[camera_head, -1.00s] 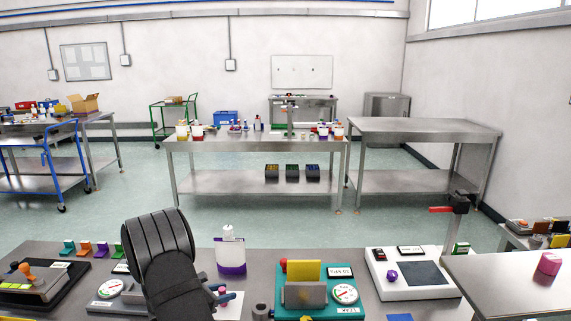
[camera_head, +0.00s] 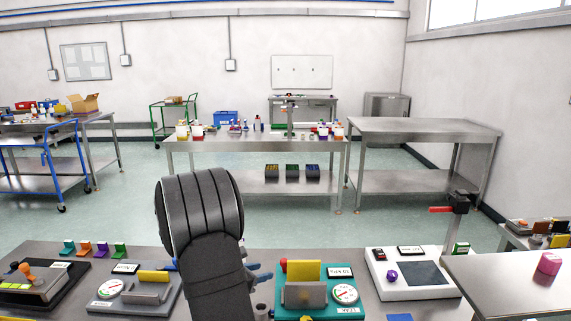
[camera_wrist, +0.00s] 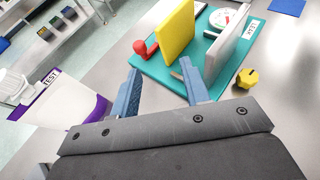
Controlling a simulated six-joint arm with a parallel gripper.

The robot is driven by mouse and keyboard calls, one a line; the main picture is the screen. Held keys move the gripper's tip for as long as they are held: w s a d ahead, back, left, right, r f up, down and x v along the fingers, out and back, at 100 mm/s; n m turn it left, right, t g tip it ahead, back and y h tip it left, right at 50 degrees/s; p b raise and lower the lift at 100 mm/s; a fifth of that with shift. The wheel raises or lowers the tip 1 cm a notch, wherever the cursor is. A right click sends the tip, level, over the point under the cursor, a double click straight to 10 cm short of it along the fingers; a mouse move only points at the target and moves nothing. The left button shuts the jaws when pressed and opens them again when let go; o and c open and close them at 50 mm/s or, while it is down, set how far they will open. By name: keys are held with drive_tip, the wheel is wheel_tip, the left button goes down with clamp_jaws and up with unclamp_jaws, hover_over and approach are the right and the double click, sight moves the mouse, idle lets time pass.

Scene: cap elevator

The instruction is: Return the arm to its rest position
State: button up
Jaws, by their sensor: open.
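My gripper (camera_wrist: 159,68) is open in the wrist view, its two blue fingers apart with nothing between them. It is above the bench, close to a teal test fixture (camera_wrist: 160,68) with a yellow plate (camera_wrist: 175,33), a grey block and a red knob. The same teal fixture (camera_head: 318,310) is right of my arm in the head view. A white and purple bottle (camera_wrist: 72,108) labelled TEST is left of my fingers in the wrist view. In the head view my dark arm hides the bottle and most of the gripper; blue finger parts show beside the arm.
A grey fixture with a gauge (camera_head: 110,288) is left of my arm. A white device with a dark screen (camera_head: 423,273) is at the right. A yellow knob (camera_wrist: 246,78) stands near the teal fixture. Another steel table (camera_head: 520,282) is at the far right.

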sight(265, 304)
drive_tip(key=f, duration=0.3)
drive_tip(key=d+f, duration=0.1)
drive_tip(key=f, duration=0.6)
drive_tip(key=shift+s+d, duration=0.3)
drive_tip(key=shift+s, duration=0.1)
drive_tip(key=v, duration=0.4)
drive_tip(key=shift+s+f, duration=0.1)
drive_tip(key=shift+s, duration=0.35)
drive_tip(key=shift+s+a, duration=0.35)
drive_tip(key=shift+s, duration=0.05)
